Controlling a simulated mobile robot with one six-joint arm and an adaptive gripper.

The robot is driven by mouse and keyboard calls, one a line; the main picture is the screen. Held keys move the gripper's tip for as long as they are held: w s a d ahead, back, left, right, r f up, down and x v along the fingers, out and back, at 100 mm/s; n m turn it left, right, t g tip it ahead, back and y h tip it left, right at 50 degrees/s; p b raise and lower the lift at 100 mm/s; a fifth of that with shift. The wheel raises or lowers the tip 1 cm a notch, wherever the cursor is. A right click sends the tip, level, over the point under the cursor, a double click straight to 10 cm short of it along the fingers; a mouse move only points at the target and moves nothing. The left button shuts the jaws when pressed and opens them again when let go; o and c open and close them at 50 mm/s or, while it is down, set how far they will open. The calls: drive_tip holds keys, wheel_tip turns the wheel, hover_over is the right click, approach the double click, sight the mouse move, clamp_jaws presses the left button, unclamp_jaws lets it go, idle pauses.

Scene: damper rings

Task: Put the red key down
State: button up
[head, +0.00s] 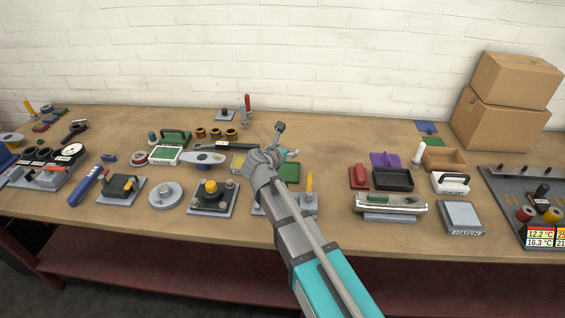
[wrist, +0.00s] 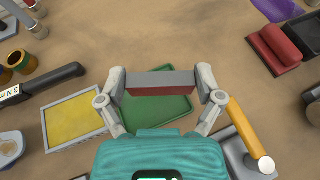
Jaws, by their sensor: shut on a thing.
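My gripper (wrist: 160,84) is shut on the red key (wrist: 160,90), a short bar with a grey upper face and a dark red side. It lies crosswise between the two fingertips, over a green tray or mat (wrist: 160,115). I cannot tell whether the bar touches the green surface. In the head view my gripper (head: 292,153) is small, beyond my grey wrist, above the green mat (head: 289,172). The key cannot be made out clearly there.
A yellow panel (wrist: 73,120) lies left of the green mat, and a yellow handle (wrist: 245,125) stands right. A red block (wrist: 270,50) and black tray (head: 393,179) are further right. Bare bench lies beyond the mat. A red-handled tool (head: 247,103) stands at the back.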

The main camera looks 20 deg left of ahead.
drive_tip(key=shift+w+a+f+b, duration=0.5)
drive_tip(key=shift+w+f+b, duration=0.05)
drive_tip(key=shift+f, duration=0.25)
drive_tip(key=shift+w+a+f+b, duration=0.45)
drive_tip(key=shift+w+f+b, duration=0.1)
drive_tip(key=shift+f, duration=0.25)
drive_tip(key=shift+s, duration=0.1)
drive_tip(key=shift+f, duration=0.1)
drive_tip(key=shift+f+b, duration=2.4)
drive_tip(key=shift+b, duration=0.1)
drive_tip(key=shift+f, duration=0.15)
drive_tip(key=shift+f+b, duration=0.6)
drive_tip(key=shift+b, duration=0.15)
drive_tip(key=shift+f, duration=0.25)
drive_tip(key=o, duration=1)
drive_tip(key=shift+r, duration=0.1)
